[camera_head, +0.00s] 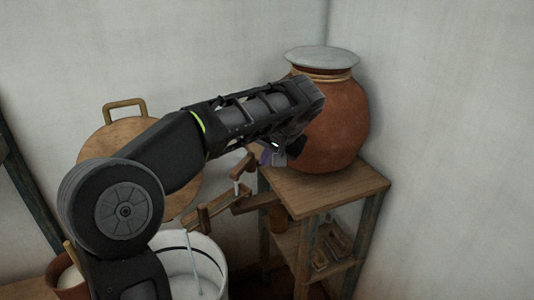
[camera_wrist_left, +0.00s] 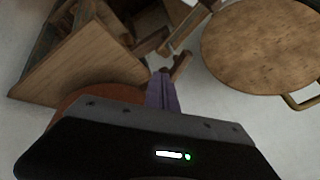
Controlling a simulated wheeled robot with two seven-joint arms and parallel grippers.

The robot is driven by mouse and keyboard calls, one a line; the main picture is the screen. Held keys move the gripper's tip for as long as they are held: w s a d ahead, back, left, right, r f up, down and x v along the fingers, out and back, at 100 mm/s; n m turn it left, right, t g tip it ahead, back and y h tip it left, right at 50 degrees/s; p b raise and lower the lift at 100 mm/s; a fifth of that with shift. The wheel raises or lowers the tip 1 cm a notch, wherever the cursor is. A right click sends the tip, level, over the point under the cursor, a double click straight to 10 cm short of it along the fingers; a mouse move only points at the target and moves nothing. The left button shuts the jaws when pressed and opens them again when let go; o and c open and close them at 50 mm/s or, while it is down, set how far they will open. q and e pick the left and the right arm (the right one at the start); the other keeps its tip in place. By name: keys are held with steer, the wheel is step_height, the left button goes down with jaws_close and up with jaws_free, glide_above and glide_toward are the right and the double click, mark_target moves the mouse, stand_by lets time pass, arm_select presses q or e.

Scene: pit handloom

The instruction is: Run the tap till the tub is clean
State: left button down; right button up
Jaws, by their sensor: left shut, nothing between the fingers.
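A wooden tap (camera_head: 225,203) juts left from beside the wooden stand, with a short lever (camera_head: 240,168) standing above it. A thin pale line like a stream of water (camera_head: 193,262) runs down from the spout end into the white tub (camera_head: 212,258). The tub is partly hidden by my left arm, and I cannot tell how clean its inside is. My left gripper (camera_head: 272,155) is shut and empty, in front of the clay pot and just right of the lever. Its closed purple fingers (camera_wrist_left: 162,92) show in the left wrist view, near the tap parts (camera_wrist_left: 180,66). My right gripper is out of view.
A lidded clay pot (camera_head: 340,125) stands on the wooden stand (camera_head: 340,188), close to my left forearm. A round wooden board with a handle (camera_head: 110,133) leans against the wall behind my arm. A small brown pot (camera_head: 67,283) sits left of the tub.

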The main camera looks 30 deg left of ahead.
mark_target(235, 171)
arm_select(q)
steer(key=w+a+f+p, duration=0.1)
steer(key=a+f, duration=0.5)
steer(key=a, duration=0.1)
steer(key=shift+w+p, duration=0.2)
steer(key=shift+p, duration=0.15)
steer(key=shift+s+a+f+m+t+h+b, duration=0.1)
steer(key=shift+s+a+m+t+h+b, duration=0.25)
steer(key=shift+a+m, duration=0.3)
steer(key=shift+s+a+m+t+h, duration=0.25)
steer(key=shift+a+m+t, duration=0.15)
steer(key=shift+m, duration=0.35)
steer(key=shift+a, duration=0.65)
